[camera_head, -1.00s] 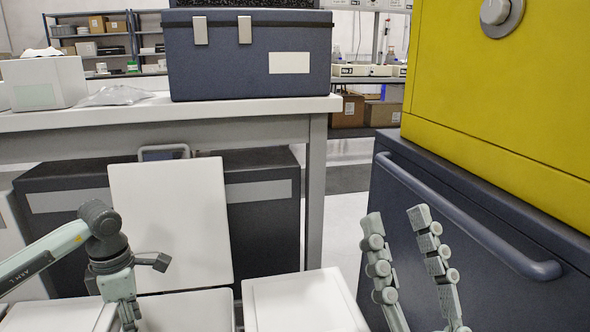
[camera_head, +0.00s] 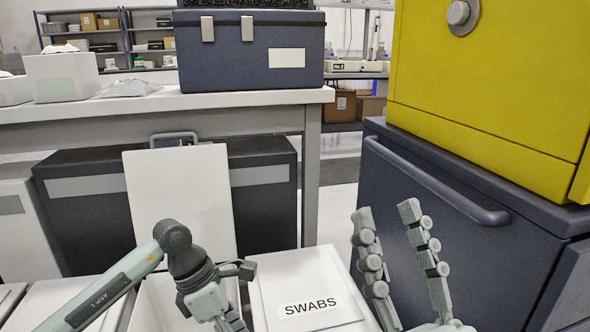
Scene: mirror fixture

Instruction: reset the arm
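My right gripper (camera_head: 388,225) shows at the lower right with its two fingers spread apart and nothing between them. It is in front of the dark cart with the handle, to the right of the white SWABS lid. My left arm (camera_head: 130,280) comes in from the lower left, bent at a dark joint (camera_head: 173,237). The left gripper (camera_head: 235,318) is at the bottom edge, over an open white bin (camera_head: 160,305). Its fingertips are largely cut off or hidden, so its opening cannot be made out.
A white box lid marked SWABS (camera_head: 295,270) lies between the arms. A raised white lid (camera_head: 178,195) stands behind the open bin. A dark cart (camera_head: 450,255) with a bar handle carries a yellow cabinet (camera_head: 500,90) at right. A white table (camera_head: 120,110) holds a dark case (camera_head: 250,60).

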